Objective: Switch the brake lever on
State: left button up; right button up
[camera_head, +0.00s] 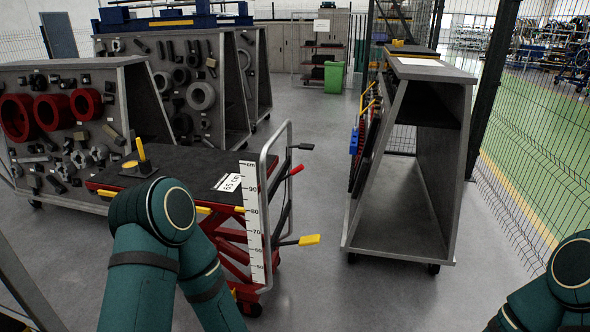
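A red lift cart (225,226) with a black top stands in front of me, with a grey push handle (268,190) at its right end. Three levers stick out to the right of the handle: a black-tipped one (303,146) at the top, a red-tipped one (296,169) below it, and a yellow-tipped one (309,240) low down. The frame does not show which is the brake lever, or whether it is on. My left arm covers part of the cart's front. My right arm is at the lower right corner. Neither gripper is in view.
A white height scale (252,220) stands at the cart's handle end. Grey tool racks (190,85) are behind and to the left. A grey wheeled shelf (411,165) stands right of the cart, with clear floor (310,195) between. A mesh fence (525,200) runs along the right.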

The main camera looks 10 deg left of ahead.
aim_at(301, 167)
jog(key=i+j+z, duration=0.15)
jog(key=i, duration=0.3)
jog(key=i+j+z, duration=0.15)
jog(key=i, duration=0.3)
jog(key=i+j+z, duration=0.1)
jog(key=i, duration=0.3)
jog(key=i+j+z, duration=0.15)
jog(key=i, duration=0.3)
jog(key=j, duration=0.1)
